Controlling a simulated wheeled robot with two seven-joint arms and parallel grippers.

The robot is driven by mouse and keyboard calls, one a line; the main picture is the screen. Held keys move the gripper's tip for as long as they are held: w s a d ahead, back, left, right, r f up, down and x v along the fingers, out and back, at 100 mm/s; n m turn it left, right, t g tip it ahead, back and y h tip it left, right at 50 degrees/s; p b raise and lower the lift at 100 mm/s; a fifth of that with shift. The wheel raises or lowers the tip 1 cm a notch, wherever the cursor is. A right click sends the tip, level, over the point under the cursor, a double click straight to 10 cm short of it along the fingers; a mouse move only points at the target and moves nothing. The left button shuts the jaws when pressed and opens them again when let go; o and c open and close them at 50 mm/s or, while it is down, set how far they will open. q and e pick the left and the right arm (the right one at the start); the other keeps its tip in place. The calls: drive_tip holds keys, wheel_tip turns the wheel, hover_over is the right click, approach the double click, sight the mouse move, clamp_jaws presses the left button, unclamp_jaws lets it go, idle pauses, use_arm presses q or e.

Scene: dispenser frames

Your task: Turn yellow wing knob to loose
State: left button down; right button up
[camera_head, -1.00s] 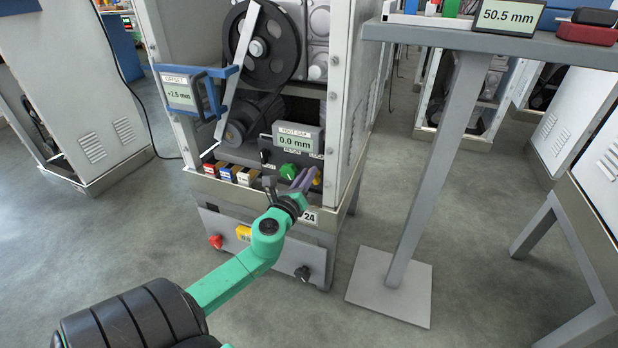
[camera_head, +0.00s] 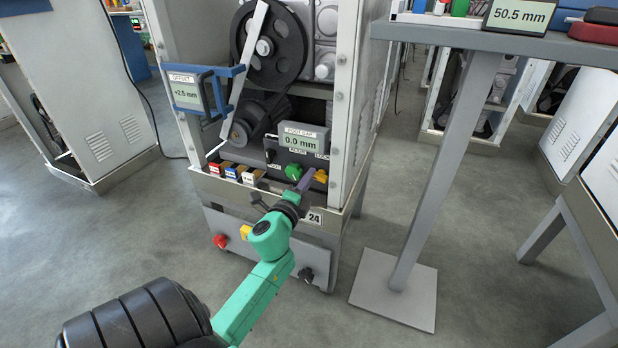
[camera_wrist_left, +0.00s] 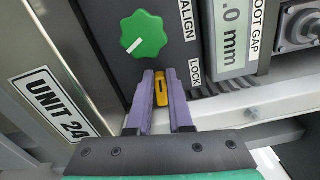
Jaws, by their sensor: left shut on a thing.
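The yellow wing knob (camera_head: 321,176) sits on the dark panel of the foot gap unit, right of a green knob (camera_head: 293,172). My left gripper (camera_head: 307,180) reaches it from the front, its purple fingers partly covering it. In the left wrist view, the yellow wing (camera_wrist_left: 161,91) lies between the two fingers, which are shut on it. Its narrow bar lines up roughly with the fingers there. A LOCK label (camera_wrist_left: 195,72) is beside it. The foot gap display (camera_head: 302,141) reads 0.0 mm. My right gripper is not in view.
An offset display (camera_head: 184,93) reading +2.5 mm sticks out at the left on a blue bracket. Several coloured blocks (camera_head: 232,173) stand left of the panel. A grey table leg (camera_head: 440,170) stands to the right. A red knob (camera_head: 220,241) is lower down.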

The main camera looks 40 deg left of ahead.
use_arm(q)
drive_tip(key=shift+f+n, duration=0.2)
drive_tip(key=shift+n, duration=0.4)
drive_tip(key=shift+f+n, duration=0.1)
drive_tip(key=shift+n, duration=0.3)
drive_tip(key=c, duration=0.8)
unclamp_jaws()
